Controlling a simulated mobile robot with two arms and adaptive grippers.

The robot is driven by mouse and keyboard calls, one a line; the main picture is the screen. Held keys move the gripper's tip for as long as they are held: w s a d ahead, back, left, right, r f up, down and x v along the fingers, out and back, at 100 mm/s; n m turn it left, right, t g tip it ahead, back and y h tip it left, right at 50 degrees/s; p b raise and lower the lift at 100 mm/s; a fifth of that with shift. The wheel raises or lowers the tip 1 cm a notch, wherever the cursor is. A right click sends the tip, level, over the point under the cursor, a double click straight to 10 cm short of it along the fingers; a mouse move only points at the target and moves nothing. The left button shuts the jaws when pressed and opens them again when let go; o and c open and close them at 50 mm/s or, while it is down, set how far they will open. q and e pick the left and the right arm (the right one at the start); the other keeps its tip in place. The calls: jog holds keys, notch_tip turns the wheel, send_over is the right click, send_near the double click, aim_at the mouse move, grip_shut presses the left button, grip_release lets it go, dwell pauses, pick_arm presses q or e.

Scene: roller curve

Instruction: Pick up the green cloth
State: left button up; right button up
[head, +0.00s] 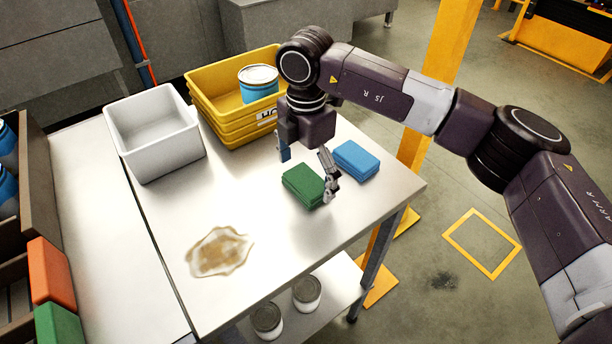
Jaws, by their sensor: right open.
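The green cloth (303,187) is a folded, thick pad lying flat on the metal table (185,222), near its right side. A blue folded cloth (357,160) lies just to the right of it and a little farther back. My right gripper (308,176) hangs over the green cloth, pointing down. Its fingers are spread apart, one at the cloth's far left and one at its right edge. I cannot tell whether the right finger touches the cloth. My left gripper is not in view.
A brown spill (219,252) lies on the table's front left. A white bin (154,137) and stacked yellow crates (215,106) with a blue can (258,84) stand behind. Two cans (306,292) sit on the lower shelf. A yellow post (452,45) rises beyond the table.

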aim_at(307, 180)
jog(key=shift+s+f, duration=0.15)
jog(key=shift+f, duration=0.4)
jog(key=c, duration=1.2)
jog(key=shift+r, duration=0.1)
jog(key=shift+r, duration=0.3)
notch_tip(307, 180, up, 8)
jog(key=b, duration=0.3)
jog(key=shift+r+b, duration=0.25)
jog(key=shift+b, duration=0.1)
jog(key=shift+r, duration=0.35)
